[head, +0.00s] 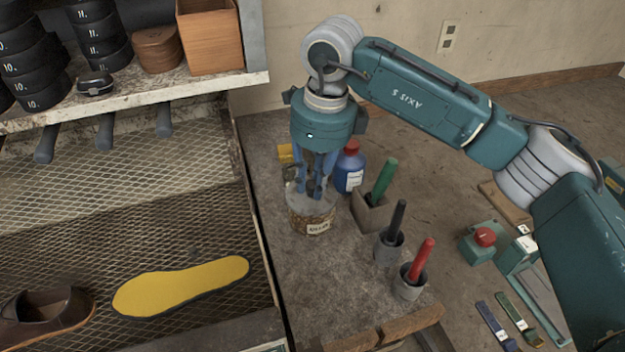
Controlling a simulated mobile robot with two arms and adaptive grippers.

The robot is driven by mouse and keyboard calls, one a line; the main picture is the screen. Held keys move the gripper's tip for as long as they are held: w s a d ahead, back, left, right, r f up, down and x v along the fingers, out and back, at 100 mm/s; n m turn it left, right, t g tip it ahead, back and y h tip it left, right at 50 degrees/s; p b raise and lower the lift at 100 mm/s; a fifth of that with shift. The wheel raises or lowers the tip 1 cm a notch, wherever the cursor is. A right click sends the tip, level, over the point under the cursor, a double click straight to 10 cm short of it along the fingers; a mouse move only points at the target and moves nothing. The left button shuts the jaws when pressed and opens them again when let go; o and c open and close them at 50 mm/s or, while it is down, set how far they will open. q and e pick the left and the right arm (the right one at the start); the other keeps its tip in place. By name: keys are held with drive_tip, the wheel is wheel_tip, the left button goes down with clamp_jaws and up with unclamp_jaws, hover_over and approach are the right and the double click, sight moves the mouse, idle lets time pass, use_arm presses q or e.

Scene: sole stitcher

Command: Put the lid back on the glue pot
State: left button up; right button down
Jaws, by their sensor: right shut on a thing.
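The glue pot (311,221) is a squat brown-sided pot with a pale label, standing upright on the grey worktop below my right gripper. A grey round lid (298,199) shows at the top of the pot, under the fingers. My right gripper (314,190) points straight down and its blue fingers are shut on the lid at its middle. The fingers hide part of the lid, and I cannot tell whether the lid rests fully on the rim. My left gripper is not in view.
A blue bottle with a red cap (349,170) stands close behind the pot. Green (384,180), black (398,222) and red (421,262) handles stand in holders to the right. A yellow sole (180,286) lies on the mesh at left.

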idle(0.8)
drive_tip(key=c, duration=1)
unclamp_jaws()
drive_tip(key=shift+r, duration=0.1)
drive_tip(key=shift+r+p, duration=1.4)
drive_tip(key=shift+r, duration=2)
clamp_jaws()
